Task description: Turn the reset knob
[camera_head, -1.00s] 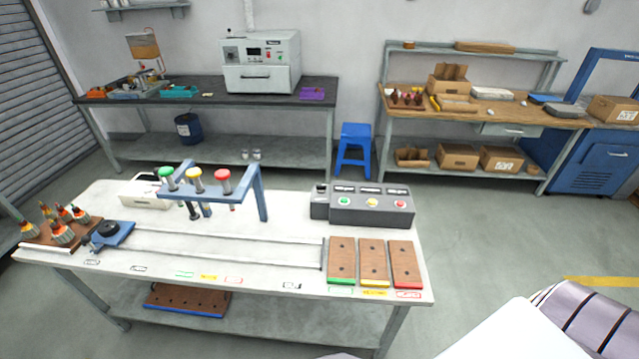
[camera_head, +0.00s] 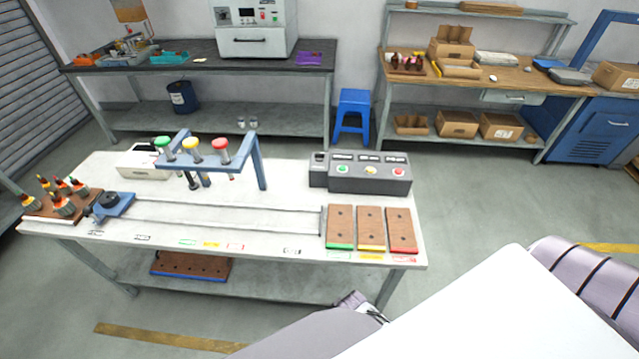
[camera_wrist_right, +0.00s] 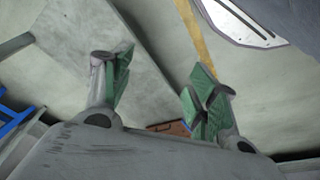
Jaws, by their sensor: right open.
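A dark grey control box (camera_head: 370,184) stands at the back right of the white table. Its top face carries a green button (camera_head: 342,169), a yellow button (camera_head: 370,172) and a red button (camera_head: 398,172). A small raised section (camera_head: 319,158) is at its left end; I cannot tell whether it is the reset knob. A black round knob-like part (camera_head: 109,198) sits on a blue fixture at the table's left. My right gripper (camera_wrist_right: 157,88) is open and empty in its wrist view, well away from the box. My left gripper is not in view.
A blue stand (camera_head: 255,160) with green, yellow and red handles is at the back of the white table (camera_head: 270,245). Three brown plates (camera_head: 371,228) lie at its right. Parts of my own arm cover the lower right.

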